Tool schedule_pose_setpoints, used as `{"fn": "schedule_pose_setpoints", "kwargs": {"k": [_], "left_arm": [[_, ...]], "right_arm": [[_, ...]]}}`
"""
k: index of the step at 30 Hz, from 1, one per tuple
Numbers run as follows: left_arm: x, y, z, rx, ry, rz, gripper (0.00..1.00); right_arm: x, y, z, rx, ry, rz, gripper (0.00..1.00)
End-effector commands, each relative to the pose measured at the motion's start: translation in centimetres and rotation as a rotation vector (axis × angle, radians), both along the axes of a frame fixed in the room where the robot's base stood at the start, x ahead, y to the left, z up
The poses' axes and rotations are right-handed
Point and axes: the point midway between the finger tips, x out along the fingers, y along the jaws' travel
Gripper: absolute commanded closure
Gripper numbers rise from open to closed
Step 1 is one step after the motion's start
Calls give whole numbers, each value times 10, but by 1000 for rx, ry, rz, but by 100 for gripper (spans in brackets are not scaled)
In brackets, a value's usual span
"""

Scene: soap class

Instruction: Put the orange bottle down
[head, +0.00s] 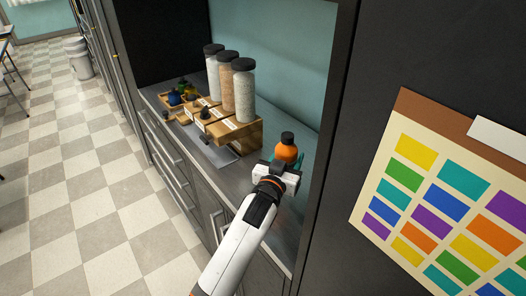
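The orange bottle (287,152) has a round body and a black cap. It is upright over the right part of the grey counter (275,205), right of the wooden rack. My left gripper (286,162) reaches in from the lower left and has its teal fingers on both sides of the bottle, shut on it. The gripper body hides the bottle's lower part, so I cannot tell whether its base touches the counter. My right gripper is not in view.
A wooden rack (238,143) holds tall black-capped jars (243,98). Small dark bottles (175,97) stand in wooden trays farther left. A dark cabinet side (338,120) bounds the counter at right. Bare counter shows around the gripper.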

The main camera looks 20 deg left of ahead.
Motion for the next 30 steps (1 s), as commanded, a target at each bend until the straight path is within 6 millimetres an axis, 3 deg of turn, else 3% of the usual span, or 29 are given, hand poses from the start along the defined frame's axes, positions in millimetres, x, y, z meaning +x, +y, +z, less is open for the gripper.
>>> {"fn": "schedule_pose_setpoints", "kwargs": {"k": [3, 15, 27, 28, 30], "left_arm": [[0, 0, -22, -2, 2, 0, 82], [-1, 0, -69, -2, -2, 1, 82], [-1, 0, -76, -1, -5, 0, 82], [-1, 0, -77, 0, -2, 0, 46], [-1, 0, -76, 0, -1, 0, 34]], "right_arm": [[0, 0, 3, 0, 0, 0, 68], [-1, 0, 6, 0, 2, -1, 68], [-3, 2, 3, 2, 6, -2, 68], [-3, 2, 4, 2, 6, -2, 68], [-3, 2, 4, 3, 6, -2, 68]]}}
